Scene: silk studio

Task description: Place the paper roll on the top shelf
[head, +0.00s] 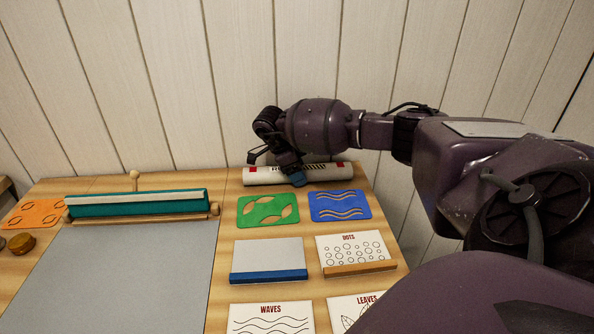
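The paper roll (325,173) is a white tube with red and dark marks. It lies on its side along the back edge of the wooden table, near the wall. My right gripper (275,168) is over its left part, with fingers spread apart. One finger, blue at the tip, crosses in front of the roll; the other shows above and behind its left end. Whether either finger touches the roll is unclear. The top shelf is not in view, and neither is my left gripper.
A teal and white screen bar (138,204) lies at the back of a grey sheet (135,270). A green card (268,210), a blue card (340,206), a blue-edged board (268,260) and printed cards lie in front of the roll. The plank wall (240,80) stands close behind.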

